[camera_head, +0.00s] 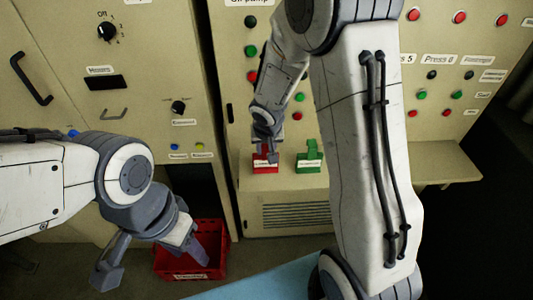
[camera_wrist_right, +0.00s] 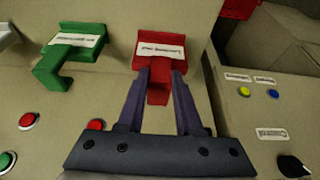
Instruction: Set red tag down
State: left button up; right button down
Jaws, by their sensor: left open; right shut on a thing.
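The red tag (camera_head: 264,167) has a white label and is at the cabinet's lower ledge, left of the green tag (camera_head: 309,164). My right gripper (camera_head: 266,152) is shut on the red tag's narrow stem. In the right wrist view the red tag (camera_wrist_right: 160,45) shows beyond the fingers (camera_wrist_right: 160,76), its label facing the camera. It lies close against the beige surface; I cannot tell whether it bears on it. My left gripper (camera_head: 152,268) is open and empty, low on the left by the red crate (camera_head: 215,265).
The beige control panel (camera_head: 430,75) with several buttons stands behind. The red crate is on the floor, partly hidden by my left gripper. A dark knob (camera_head: 178,107) and small lamps are on the left cabinet. A blue surface (camera_head: 270,280) is at the bottom.

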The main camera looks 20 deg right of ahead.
jog(key=shift+f, duration=0.3)
jog(key=shift+f, duration=0.15)
jog(key=c, duration=0.6)
grip_release()
